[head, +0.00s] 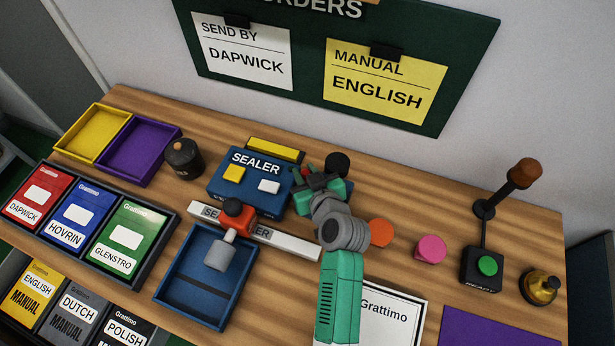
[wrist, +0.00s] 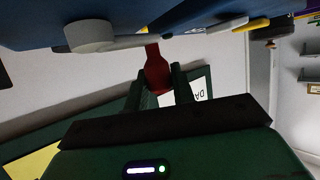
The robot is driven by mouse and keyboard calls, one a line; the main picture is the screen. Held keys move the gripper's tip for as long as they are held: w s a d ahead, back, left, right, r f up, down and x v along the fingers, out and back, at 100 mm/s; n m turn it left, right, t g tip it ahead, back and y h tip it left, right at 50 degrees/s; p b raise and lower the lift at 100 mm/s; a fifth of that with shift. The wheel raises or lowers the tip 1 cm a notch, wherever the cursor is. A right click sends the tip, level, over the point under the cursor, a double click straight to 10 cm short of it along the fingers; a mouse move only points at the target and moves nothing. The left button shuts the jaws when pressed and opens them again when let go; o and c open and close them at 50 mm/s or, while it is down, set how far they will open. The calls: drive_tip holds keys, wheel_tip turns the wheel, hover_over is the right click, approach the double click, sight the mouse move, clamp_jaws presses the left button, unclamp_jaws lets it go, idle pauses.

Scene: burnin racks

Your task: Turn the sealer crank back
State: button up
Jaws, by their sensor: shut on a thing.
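The blue sealer (head: 245,182) stands on the bench, with a yellow and a white block on its top. My gripper (head: 318,180) is at its right side and hides most of the crank in the head view. In the wrist view, the sealer's blue body (wrist: 200,12) fills the top edge. The crank's red handle (wrist: 157,72) sits between the fingers of my gripper (wrist: 158,85), which are shut on it. A grey round hub (wrist: 88,36) and a thin grey crank arm (wrist: 140,42) show against the blue body.
A white SEALER strip (head: 285,241) and a blue tray (head: 168,290) lie in front. A dark round pot (head: 183,158) stands left. To the right are an orange disc (head: 381,232), a pink piece (head: 430,249), a lever box (head: 483,268) and a brass bell (head: 540,287).

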drive_tip(key=shift+s+n+g+y+b, duration=0.15)
drive_tip(key=shift+n+g+y+b, duration=0.15)
drive_tip(key=shift+b, duration=0.15)
drive_tip(key=o, duration=1)
drive_tip(key=shift+c, duration=0.2)
drive_tip(key=p+v, duration=0.1)
drive_tip(key=v, duration=0.7)
drive_tip(key=shift+f+p, duration=0.15)
drive_tip(key=shift+p, duration=0.2)
